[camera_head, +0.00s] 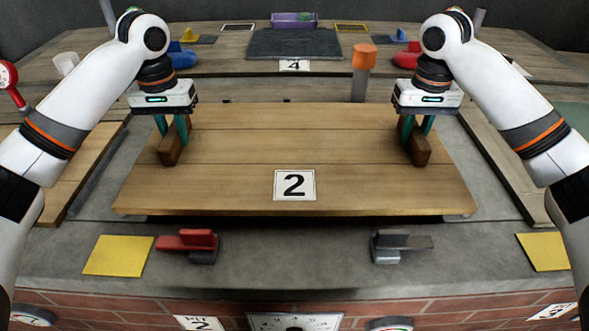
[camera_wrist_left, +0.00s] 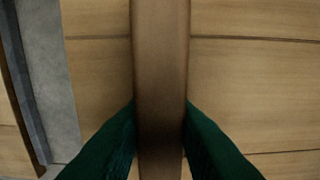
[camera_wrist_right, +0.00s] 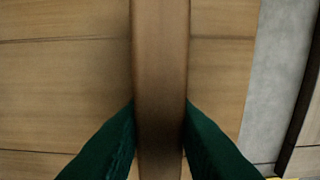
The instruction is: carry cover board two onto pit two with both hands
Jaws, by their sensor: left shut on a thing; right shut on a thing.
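Cover board two (camera_head: 250,165) is a wide wooden plank panel with a white "2" label (camera_head: 294,185), in the middle of the head view. It lies level, with a dark gap under its front edge. My left gripper (camera_head: 172,138) is shut on the board's left handle (camera_head: 170,154); that handle fills the middle of the left wrist view (camera_wrist_left: 160,80). My right gripper (camera_head: 416,138) is shut on the right handle (camera_head: 418,152), also seen in the right wrist view (camera_wrist_right: 160,80). Pit two's opening is hidden beneath the board.
A red lever (camera_head: 188,240) and a grey lever (camera_head: 400,243) sit on the stone ledge in front, with yellow pads (camera_head: 119,255) (camera_head: 544,251) outside them. Other boards flank left (camera_head: 75,180) and right (camera_head: 500,160). An orange-topped post (camera_head: 363,62) stands behind.

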